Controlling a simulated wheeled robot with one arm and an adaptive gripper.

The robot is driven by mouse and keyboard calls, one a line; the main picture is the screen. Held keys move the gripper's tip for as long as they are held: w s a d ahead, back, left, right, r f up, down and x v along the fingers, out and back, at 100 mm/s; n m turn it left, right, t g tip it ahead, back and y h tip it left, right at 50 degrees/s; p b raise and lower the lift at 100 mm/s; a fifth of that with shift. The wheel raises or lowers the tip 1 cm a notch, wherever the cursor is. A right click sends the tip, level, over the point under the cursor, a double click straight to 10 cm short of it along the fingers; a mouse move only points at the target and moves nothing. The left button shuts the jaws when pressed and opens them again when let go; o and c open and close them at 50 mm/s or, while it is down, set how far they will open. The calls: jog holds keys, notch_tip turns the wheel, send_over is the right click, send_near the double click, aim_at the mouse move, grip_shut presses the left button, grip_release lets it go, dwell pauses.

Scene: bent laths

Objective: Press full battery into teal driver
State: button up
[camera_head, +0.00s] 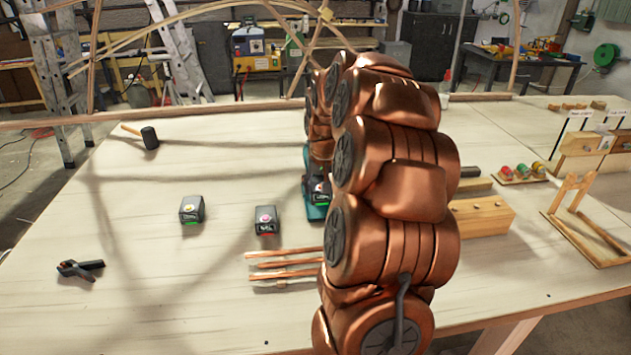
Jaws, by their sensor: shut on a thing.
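A teal object (315,212), which looks like the teal driver, lies mid-table, largely hidden behind my copper arm. A dark battery-like block (319,191) with a green mark is at it; I cannot tell whether it is seated or only resting there.
Thin laths (285,264) lie left of my arm. A black clamp (80,269) and a mallet (148,137) lie further left. A wooden block (481,217), a rack of coloured pieces (522,173) and a wooden frame (585,225) stand right. The front left table is clear.

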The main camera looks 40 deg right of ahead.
jog(key=shift+w+d+f+p, duration=0.15)
jog(key=shift+w+d+f, duration=0.15)
jog(key=shift+f, duration=0.25)
jog(key=shift+w+d+f+p, duration=0.1)
jog(key=shift+w+d+f, duration=0.1)
jog(key=shift+w+f, duration=0.25)
jog(key=shift+w+d+f+p, duration=0.15)
jog(key=shift+w+d+f, duration=0.1)
jog(key=shift+f, duration=0.35)
jog(key=shift+w+d+f, duration=0.1)
jog(key=shift+f, duration=0.3)
jog(key=shift+f+b, duration=0.25)
jog(key=shift+b, duration=0.25)
jog(key=shift+b, duration=0.35)
jog(key=shift+f+b, duration=0.85)
jog(key=shift+f, duration=0.2)
dwell(0.3)
jog(key=o, duration=1.5)
